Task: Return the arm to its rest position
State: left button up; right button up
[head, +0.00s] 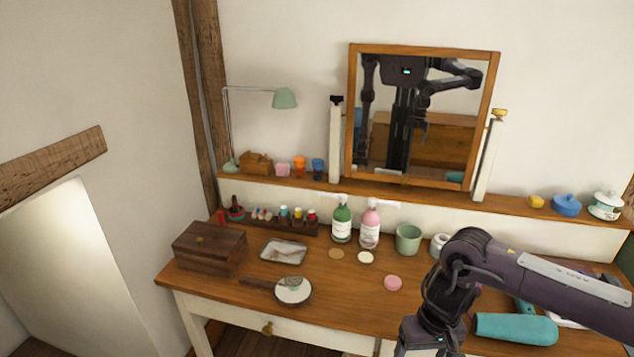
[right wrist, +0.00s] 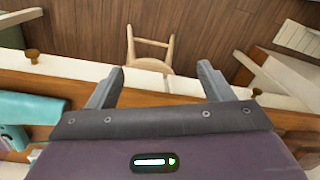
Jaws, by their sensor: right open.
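My right arm comes in from the right in the head view and bends down over the front of the wooden dressing table (head: 220,292). Its gripper is cut off by the bottom edge there. In the right wrist view the right gripper (right wrist: 162,80) has its two fingers wide apart with nothing between them. Below the fingers are the table's pale front edge and the floor. My left arm does not show directly in the head view; the mirror (head: 424,160) reflects my body and arms.
A teal hair dryer (head: 515,328) lies beside the right arm, also in the right wrist view (right wrist: 30,107).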

jog(key=w+a+f+n+t+y, duration=0.1)
jog(key=w+a+f+n+y, duration=0.15)
jog(key=a+f, duration=0.4)
jog(key=w+a+f+n+t+y, duration=0.1)
jog(key=w+a+f+y, duration=0.2)
jog(key=a+f, duration=0.35)
notch_tip(320, 180, down, 13)
jog(key=s+d+m+t, duration=0.1)
jog(key=s+t, duration=0.2)
jog(key=s+d+f+m+g+h, duration=0.15)
jog(key=s+d+f, duration=0.25)
jog(key=s+f, duration=0.45)
jog(key=s+d+f+t+h, duration=0.1)
jog(key=s+d+f+h, duration=0.1)
jog(key=s+d+f, duration=0.45)
pick_arm(q)
jog(key=shift+w, duration=0.45)
pick_arm(e)
jog(key=s+d+f+g+h, duration=0.1)
jog(key=s+d+f+g, duration=0.1)
jog(key=s, duration=1)
jog(key=s+d+f+g+h, duration=0.1)
jog(key=s+f, duration=0.4)
jog(key=s, duration=0.8)
jog(key=shift+d+n+g+h, duration=0.3)
jog(key=shift+d+g+h, duration=0.05)
jog(key=shift+h, duration=0.05)
